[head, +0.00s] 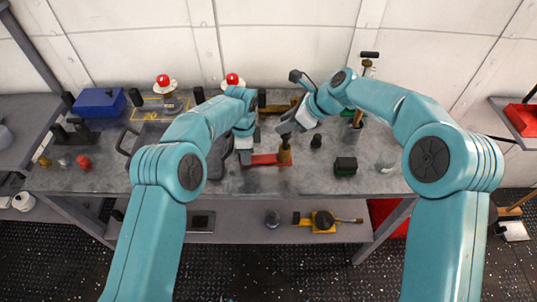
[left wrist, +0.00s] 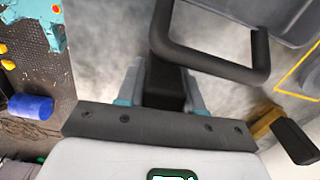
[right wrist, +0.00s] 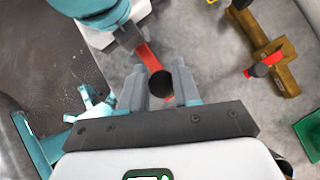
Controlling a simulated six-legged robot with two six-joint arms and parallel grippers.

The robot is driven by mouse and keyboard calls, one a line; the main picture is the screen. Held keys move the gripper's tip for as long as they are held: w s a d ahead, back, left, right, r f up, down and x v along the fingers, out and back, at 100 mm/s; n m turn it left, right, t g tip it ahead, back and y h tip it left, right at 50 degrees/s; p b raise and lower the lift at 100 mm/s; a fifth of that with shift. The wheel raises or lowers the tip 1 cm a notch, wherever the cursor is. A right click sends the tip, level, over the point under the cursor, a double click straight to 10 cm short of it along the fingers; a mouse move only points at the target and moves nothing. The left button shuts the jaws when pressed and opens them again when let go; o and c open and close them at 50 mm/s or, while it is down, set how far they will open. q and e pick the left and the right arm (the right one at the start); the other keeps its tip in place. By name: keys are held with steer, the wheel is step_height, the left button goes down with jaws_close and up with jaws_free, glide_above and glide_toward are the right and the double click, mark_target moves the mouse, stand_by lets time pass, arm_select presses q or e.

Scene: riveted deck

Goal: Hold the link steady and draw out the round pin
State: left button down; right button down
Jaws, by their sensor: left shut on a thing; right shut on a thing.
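The red link (head: 266,159) lies level over the front middle of the bench in the head view. My left gripper (head: 245,158) is shut at its left end; in the left wrist view a dark block (left wrist: 165,84) shows between the fingers. The brass-coloured round pin (head: 284,155) stands upright at the link's right end. My right gripper (head: 286,138) is shut on the pin from above. In the right wrist view the pin's dark round end (right wrist: 160,84) sits between the fingers, beside the red link (right wrist: 148,57). I cannot tell how deep the pin sits.
A grey looped handle (left wrist: 250,72) is close to my left gripper in the left wrist view. A dark green block (head: 345,166) stands to the right, and a blue box (head: 99,101) at the far left.

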arm_select(q)
steer(key=shift+f, duration=0.15)
arm_select(e)
steer(key=shift+r, duration=1.75)
arm_select(q)
steer(key=c, duration=0.6)
jaws_free()
steer(key=shift+c, duration=0.2)
arm_select(e)
steer(key=shift+w, duration=0.1)
arm_select(q)
steer(key=shift+w, duration=0.1)
arm_select(e)
steer(key=shift+f, duration=0.1)
arm_select(q)
step_height(320, 180, up, 12)
steer(key=shift+f, duration=0.2)
steer(key=shift+r, duration=0.2)
